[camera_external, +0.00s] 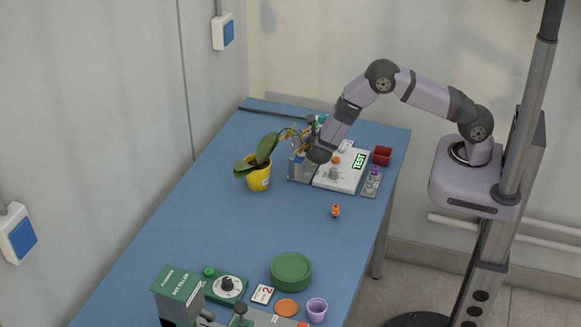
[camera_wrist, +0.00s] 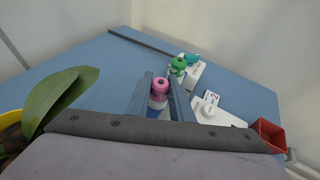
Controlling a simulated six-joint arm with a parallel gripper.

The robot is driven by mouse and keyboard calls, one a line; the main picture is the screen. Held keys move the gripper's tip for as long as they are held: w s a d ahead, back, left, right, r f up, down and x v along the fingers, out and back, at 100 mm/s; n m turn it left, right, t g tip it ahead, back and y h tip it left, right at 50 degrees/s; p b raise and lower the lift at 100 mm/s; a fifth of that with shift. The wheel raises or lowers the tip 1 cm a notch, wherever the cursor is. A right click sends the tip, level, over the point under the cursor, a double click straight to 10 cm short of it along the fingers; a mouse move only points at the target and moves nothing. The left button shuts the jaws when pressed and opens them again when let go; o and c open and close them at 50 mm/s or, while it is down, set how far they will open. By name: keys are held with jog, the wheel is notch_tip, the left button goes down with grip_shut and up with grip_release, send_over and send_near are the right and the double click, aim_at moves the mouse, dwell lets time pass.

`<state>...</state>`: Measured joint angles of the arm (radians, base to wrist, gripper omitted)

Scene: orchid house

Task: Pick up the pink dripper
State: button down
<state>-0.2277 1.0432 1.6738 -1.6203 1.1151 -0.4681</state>
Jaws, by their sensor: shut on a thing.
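The pink dripper (camera_wrist: 159,88) is in the middle of the wrist view, with a round pink top and a paler body below. My gripper (camera_wrist: 160,80) is around it, with one grey finger on each side, and is shut on it. The dripper's lower end is hard to see, so I cannot tell whether it is clear of what is beneath. In the external view my gripper is over the far part of the blue table (camera_external: 225,215), by the grey holder (camera_external: 299,170); the pink dripper cannot be made out there.
A green dripper (camera_wrist: 177,65) and a teal one (camera_wrist: 193,58) stand just beyond my gripper. A leafy plant in a yellow pot (camera_external: 258,179) is close on the left. A white test device (camera_external: 342,172) and a red pot (camera_external: 382,155) are on the right. The table's middle is mostly clear.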

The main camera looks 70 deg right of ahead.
aim_at(308, 131)
jog(key=shift+r, duration=0.1)
jog(key=shift+r+b, duration=1.5)
jog(key=shift+r, duration=3.4)
